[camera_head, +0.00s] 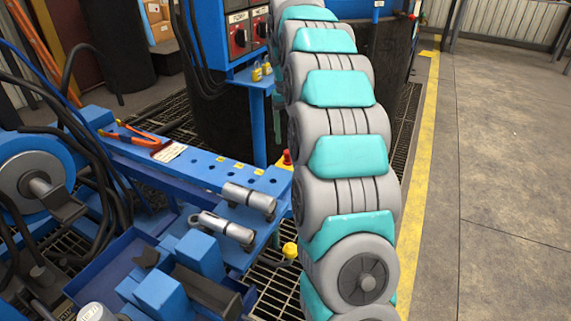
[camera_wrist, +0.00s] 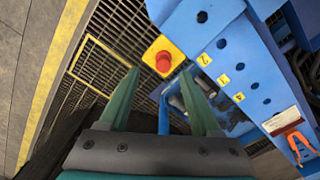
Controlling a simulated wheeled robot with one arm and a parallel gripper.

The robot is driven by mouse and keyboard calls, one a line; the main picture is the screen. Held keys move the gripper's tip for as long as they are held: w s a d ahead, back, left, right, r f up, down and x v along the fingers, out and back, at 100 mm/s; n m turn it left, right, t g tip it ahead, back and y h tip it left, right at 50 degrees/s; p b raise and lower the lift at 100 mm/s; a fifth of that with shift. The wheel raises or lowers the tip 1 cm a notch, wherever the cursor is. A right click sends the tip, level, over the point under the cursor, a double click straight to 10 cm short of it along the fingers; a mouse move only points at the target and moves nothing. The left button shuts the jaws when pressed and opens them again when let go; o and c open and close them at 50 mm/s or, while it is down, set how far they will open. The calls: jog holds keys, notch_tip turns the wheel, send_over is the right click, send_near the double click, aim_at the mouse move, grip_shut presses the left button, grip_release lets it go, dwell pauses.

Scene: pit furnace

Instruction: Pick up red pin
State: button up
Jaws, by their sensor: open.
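No plain red pin can be made out for certain. A red round knob (camera_wrist: 164,62) sits on a yellow square plate at the corner of the blue beam. In the head view the red knob (camera_head: 287,157) shows beside my arm, which partly hides it. An orange-red forked piece (camera_head: 148,136) with a white tag lies on the far end of the beam; it also shows at the right of the wrist view (camera_wrist: 297,141). My gripper (camera_wrist: 159,74) is open and empty, its green fingers apart, with the knob beyond and between the tips. In the head view the gripper is out of frame.
The blue beam (camera_head: 205,164) has a row of holes and yellow number labels. Two silver cylinders (camera_head: 249,199) lie by its near end. A blue control cabinet (camera_head: 243,35) stands behind. Metal grating lies below. The concrete floor (camera_head: 500,170) at right is clear past a yellow line.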

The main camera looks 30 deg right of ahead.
aim_at(288, 152)
jog(key=shift+w+a+f+p, duration=0.1)
jog(key=shift+w+f+p, duration=0.05)
jog(key=shift+f, duration=1.6)
jog(key=shift+w+f+p, duration=0.1)
jog(key=shift+f+p, duration=0.05)
jog(key=shift+f, duration=1.55)
grip_shut()
